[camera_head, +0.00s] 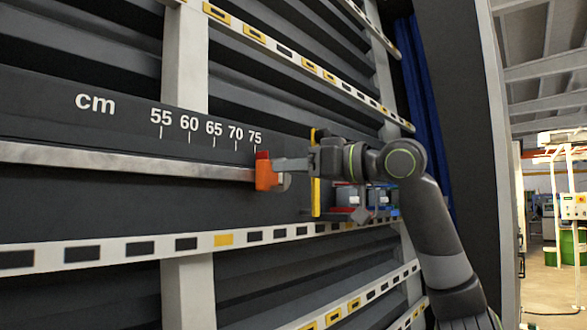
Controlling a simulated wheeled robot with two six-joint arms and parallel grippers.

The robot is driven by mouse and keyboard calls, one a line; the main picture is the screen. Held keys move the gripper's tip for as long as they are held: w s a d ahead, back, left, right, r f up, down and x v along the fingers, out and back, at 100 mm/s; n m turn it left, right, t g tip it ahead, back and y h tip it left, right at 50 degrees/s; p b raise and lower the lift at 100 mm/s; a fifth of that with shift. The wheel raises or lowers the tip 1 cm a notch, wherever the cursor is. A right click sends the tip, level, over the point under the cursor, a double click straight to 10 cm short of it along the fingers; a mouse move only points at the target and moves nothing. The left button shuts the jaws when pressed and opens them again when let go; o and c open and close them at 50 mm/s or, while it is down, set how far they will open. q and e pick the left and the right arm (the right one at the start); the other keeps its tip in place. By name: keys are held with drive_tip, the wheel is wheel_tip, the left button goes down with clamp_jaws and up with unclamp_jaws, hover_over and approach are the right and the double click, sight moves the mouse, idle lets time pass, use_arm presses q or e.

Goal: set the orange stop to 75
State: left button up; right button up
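The orange stop (265,176) with a red top sits on the metal rail (120,163) of the vertical washer. Its left edge is about under the tick of the 75 mark (255,138), with its body just right of that tick. My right gripper (284,166) reaches in from the right, its fingertips at the right side of the stop, touching or nearly so. A small grey part (286,182) shows below the finger; I cannot tell whether it is a second finger or part of the stop. Whether the fingers grip the stop is unclear. My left gripper is not in view.
The scale shows cm marks from 55 to 75 on a dark panel (60,125). White roller strips (130,249) run below and above the rail. A yellow vertical bar (316,185) stands near my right wrist. A blue curtain (425,110) hangs behind my arm.

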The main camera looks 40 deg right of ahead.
drive_tip(key=b+v, duration=0.5)
drive_tip(key=v, duration=1.2)
drive_tip(key=shift+s+b, duration=0.25)
drive_tip(key=shift+b, duration=0.05)
